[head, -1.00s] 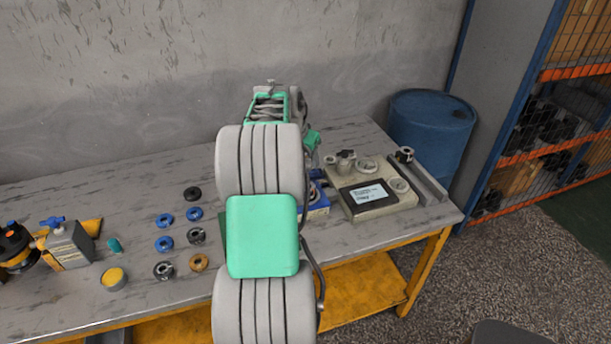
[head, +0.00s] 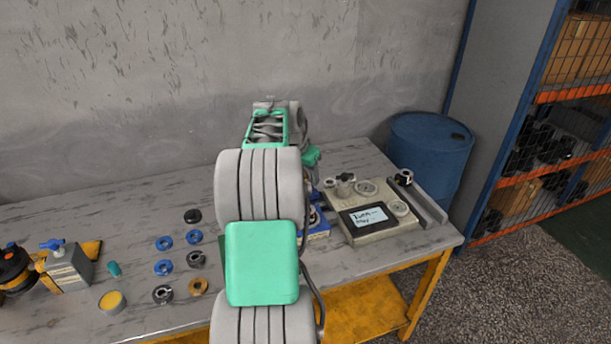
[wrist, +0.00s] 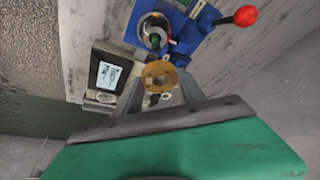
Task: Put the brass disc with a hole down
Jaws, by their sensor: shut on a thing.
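In the wrist view, the brass disc with a hole (wrist: 159,77) is held between the fingertips of my gripper (wrist: 160,84), which is shut on it. The disc appears in front of a blue device (wrist: 200,38) with a red-knobbed lever; I cannot tell how far apart they are. In the head view, my own arm hides my gripper and the held disc. Another brass-coloured ring (head: 198,287) lies on the table in that view.
The grey table (head: 110,210) bears blue and dark rings (head: 164,267) in the middle. A beige fixture with a screen (head: 368,219) stands at the right, beside a grey rail (head: 428,205). The back left is bare.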

